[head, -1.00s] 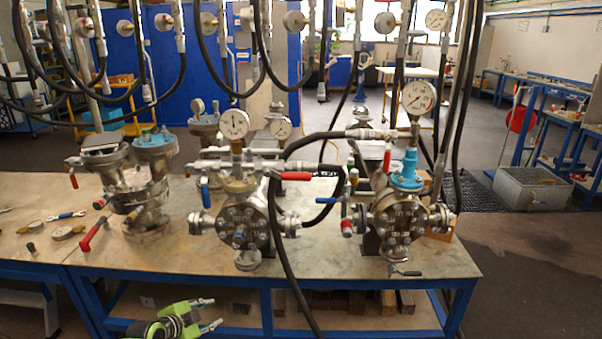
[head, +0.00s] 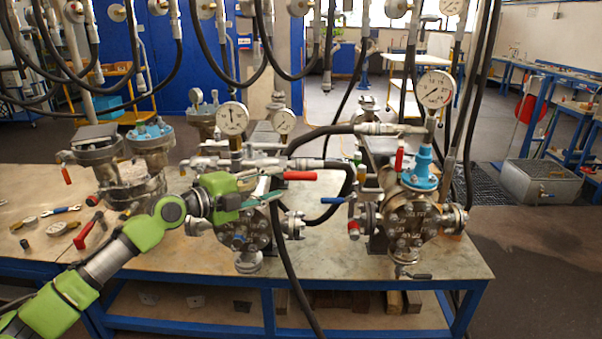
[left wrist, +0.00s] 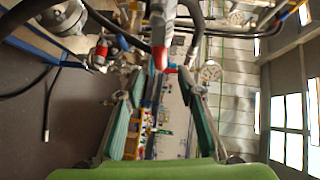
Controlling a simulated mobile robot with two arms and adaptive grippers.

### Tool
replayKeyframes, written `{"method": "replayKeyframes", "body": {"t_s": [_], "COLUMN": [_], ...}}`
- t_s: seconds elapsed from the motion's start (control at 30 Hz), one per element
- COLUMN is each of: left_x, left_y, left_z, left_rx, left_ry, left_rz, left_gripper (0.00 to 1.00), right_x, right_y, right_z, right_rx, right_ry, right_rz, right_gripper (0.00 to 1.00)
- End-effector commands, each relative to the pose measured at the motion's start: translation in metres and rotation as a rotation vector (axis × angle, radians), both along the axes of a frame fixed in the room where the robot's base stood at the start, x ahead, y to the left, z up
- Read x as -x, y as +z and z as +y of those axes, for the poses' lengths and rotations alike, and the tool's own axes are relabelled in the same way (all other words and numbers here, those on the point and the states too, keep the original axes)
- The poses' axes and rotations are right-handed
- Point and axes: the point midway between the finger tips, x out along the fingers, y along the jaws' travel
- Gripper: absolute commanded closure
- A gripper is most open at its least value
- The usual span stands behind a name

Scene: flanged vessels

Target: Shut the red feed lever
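A red lever (head: 299,175) lies level on the pipework above the middle flanged vessel (head: 240,238). My left gripper (head: 268,190) is just left of it and in front of the vessel's upper part, pointing right. In the left wrist view the gripper (left wrist: 163,85) is open, its two fingers apart. A red lever (left wrist: 160,57) shows beyond the fingertips, roughly in line with the gap. No contact is visible. Another red lever (head: 399,158) stands upright on the right vessel (head: 408,222). My right gripper is not in view.
A blue lever (head: 331,200) and a black hose (head: 281,262) are close to the right of the middle vessel. Pressure gauges (head: 232,118) rise above the pipework. A red-handled tool (head: 88,231) lies on the bench (head: 345,262), whose front right is clear.

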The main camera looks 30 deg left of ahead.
Motion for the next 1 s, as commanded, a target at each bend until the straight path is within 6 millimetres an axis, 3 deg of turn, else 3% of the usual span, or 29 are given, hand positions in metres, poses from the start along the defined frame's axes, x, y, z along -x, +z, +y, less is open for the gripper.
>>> {"method": "replayKeyframes", "body": {"t_s": [0.7,1.0], "left_x": [-0.082,-0.095], "left_y": [-0.009,-0.014], "left_z": [-0.019,-0.023], "left_rx": [0.003,-0.001], "left_ry": [0.004,0.002], "left_rz": [-0.002,0.000], "left_gripper": [0.66,0.66], "right_x": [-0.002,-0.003], "right_y": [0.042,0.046], "right_z": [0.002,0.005], "right_rx": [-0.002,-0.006], "right_ry": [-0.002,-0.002], "right_rz": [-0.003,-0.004], "right_gripper": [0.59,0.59]}}
